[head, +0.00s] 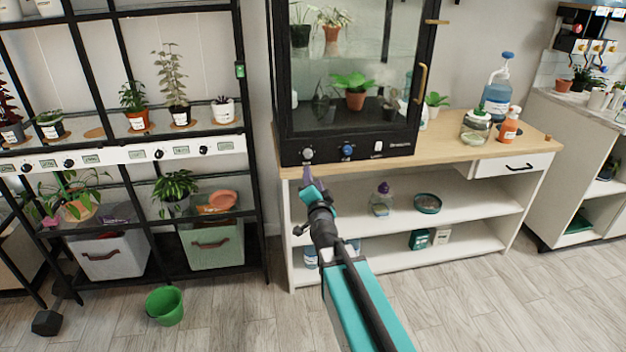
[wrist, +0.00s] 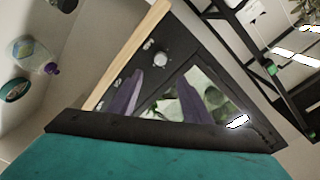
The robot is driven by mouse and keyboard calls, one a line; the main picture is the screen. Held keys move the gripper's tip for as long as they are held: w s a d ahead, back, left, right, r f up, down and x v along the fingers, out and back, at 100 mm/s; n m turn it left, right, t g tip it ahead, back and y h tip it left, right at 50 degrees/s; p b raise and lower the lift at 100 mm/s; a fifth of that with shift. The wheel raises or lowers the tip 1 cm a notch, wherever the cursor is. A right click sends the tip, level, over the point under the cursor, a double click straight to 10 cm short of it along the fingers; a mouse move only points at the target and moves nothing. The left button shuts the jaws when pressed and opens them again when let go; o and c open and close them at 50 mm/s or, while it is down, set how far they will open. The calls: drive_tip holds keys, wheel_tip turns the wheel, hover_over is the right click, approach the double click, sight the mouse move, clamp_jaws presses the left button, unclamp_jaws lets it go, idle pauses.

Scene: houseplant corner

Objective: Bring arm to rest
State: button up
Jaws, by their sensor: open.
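My gripper (head: 308,178) is at the end of my teal and black arm, which reaches up from the bottom of the head view. It is just below and in front of the left silver knob (head: 308,155) on the black base of the glass cabinet (head: 355,65). In the wrist view, my gripper (wrist: 158,98) shows two purple fingers spread apart with nothing between them. The knob (wrist: 160,59) lies beyond the fingers there, apart from them as far as I can tell.
The cabinet stands on a wooden-topped bench (head: 450,140) with open white shelves holding jars and boxes. A black plant rack (head: 255,150) with pots and bins stands at left. A green bucket (head: 164,305) is on the floor. The floor at right front is clear.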

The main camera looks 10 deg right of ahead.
drive_tip(key=shift+d, duration=0.1)
drive_tip(key=s+a+f+n+g+y+p, duration=0.1)
drive_tip(key=s+f+n+g+p, duration=0.15)
drive_tip(key=s+f, duration=0.7)
drive_tip(key=s+a+f+n+g+y+p, duration=0.15)
drive_tip(key=s+f+g, duration=0.25)
drive_tip(key=f, duration=1)
drive_tip(key=s+a+f+n+g+p, duration=0.15)
drive_tip(key=s+f+g+p, duration=0.35)
drive_tip(key=f, duration=0.7)
drive_tip(key=s+f+n+g+b, duration=0.25)
drive_tip(key=s+f, duration=0.45)
drive_tip(key=s, duration=0.5)
drive_tip(key=s+d+n+g, duration=0.2)
drive_tip(key=s+g, duration=0.2)
drive_tip(key=s, duration=0.8)
drive_tip(key=s+d+f+n+g+h+p, duration=0.1)
drive_tip(key=s+g, duration=0.4)
drive_tip(key=s, duration=0.6)
drive_tip(key=shift+s+d+n, duration=0.4)
drive_tip(key=shift+d+n, duration=0.2)
